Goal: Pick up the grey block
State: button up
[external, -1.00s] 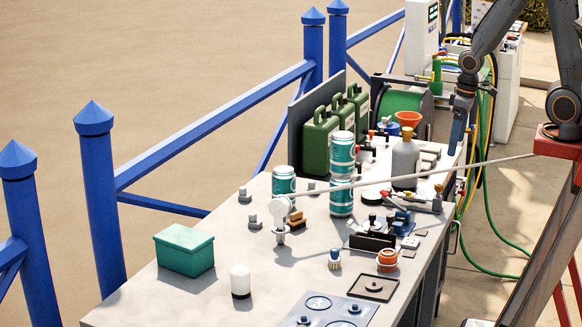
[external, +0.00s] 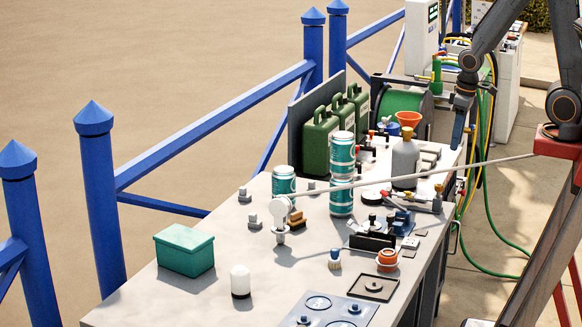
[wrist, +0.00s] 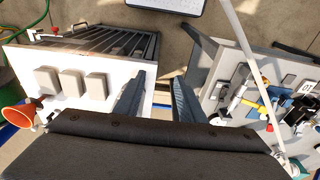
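Three grey blocks lie in a row on a pale surface at the left of the wrist view: a left one (wrist: 47,80), a middle one (wrist: 70,83) and a right one (wrist: 96,86). I cannot tell which one the task means. In the external view small grey blocks (external: 430,154) show near the table's right edge, beside the grey bottle. My gripper (wrist: 157,90) is open and empty, to the right of the row in the wrist view, with a gap below its fingers. In the external view my gripper (external: 457,140) points down near the table's right edge.
An orange funnel (wrist: 15,115) is left of the blocks; the grey bottle (external: 405,160) stands close by. A long pale rod (external: 440,170) crosses above the table. Green jerry cans (external: 320,142) and striped cans (external: 342,150) stand further left.

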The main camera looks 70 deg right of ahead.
notch_tip(320, 180, up, 4)
jog(key=w+a+r+b, duration=0.1)
jog(key=w+a, duration=0.3)
jog(key=w, duration=0.3)
jog(key=w+a+t+b, duration=0.1)
jog(key=w+a+b, duration=0.15)
jog(key=w, duration=0.35)
jog(key=w+a+r+b, duration=0.1)
jog(key=w+a, duration=0.3)
jog(key=w, duration=0.3)
jog(key=t+b, duration=0.4)
jog(key=b, duration=0.3)
send_over(256, 215)
jog(key=s, duration=0.5)
notch_tip(256, 215, down, 9)
jog(key=shift+p+x, duration=0.85)
jog(key=shift+x, duration=3.25)
